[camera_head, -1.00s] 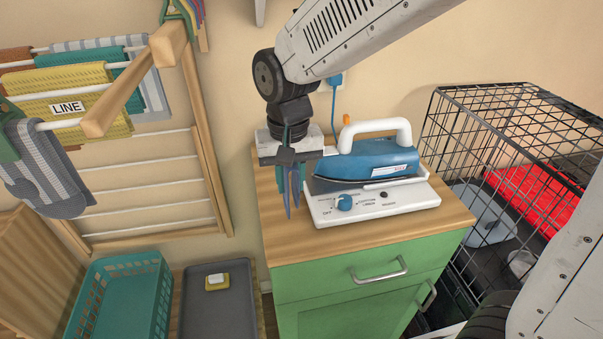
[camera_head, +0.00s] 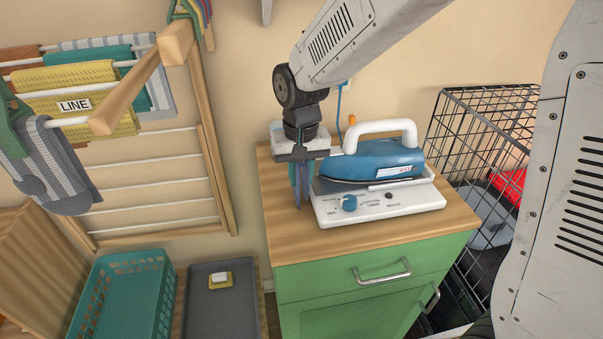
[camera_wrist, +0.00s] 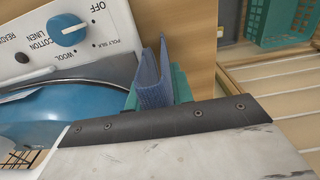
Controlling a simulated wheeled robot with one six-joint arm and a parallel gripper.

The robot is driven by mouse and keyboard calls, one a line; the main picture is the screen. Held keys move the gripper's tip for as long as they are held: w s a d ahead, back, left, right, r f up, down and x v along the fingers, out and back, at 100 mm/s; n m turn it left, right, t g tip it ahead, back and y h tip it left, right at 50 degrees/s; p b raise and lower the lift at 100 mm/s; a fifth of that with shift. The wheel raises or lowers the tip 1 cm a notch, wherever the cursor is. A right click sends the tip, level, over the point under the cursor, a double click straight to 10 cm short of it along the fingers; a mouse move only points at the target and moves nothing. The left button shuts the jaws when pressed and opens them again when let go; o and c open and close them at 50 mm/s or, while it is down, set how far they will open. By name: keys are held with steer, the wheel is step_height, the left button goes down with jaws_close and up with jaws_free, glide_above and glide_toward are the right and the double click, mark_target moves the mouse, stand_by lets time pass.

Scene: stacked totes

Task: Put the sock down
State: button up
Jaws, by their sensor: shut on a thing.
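My gripper (camera_head: 302,203) points down over the left part of the wooden top of the green cabinet (camera_head: 350,262), left of the iron. The wrist view also shows the fingers (camera_wrist: 155,80) close to the iron's base. I cannot tell whether the sock touches the cabinet top.
A blue iron (camera_head: 372,160) on a white base (camera_head: 380,205) stands just right of my gripper. A drying rack (camera_head: 215,180) with cloths is at left. A teal basket (camera_head: 125,290) and grey tray (camera_head: 215,310) are below. A wire crate (camera_head: 455,130) is at right.

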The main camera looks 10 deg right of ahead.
steer(key=o, duration=1)
steer(key=shift+f, duration=0.1)
steer(key=shift+c, duration=0.2)
step_height(320, 180, up, 12)
steer(key=shift+r, duration=0.2)
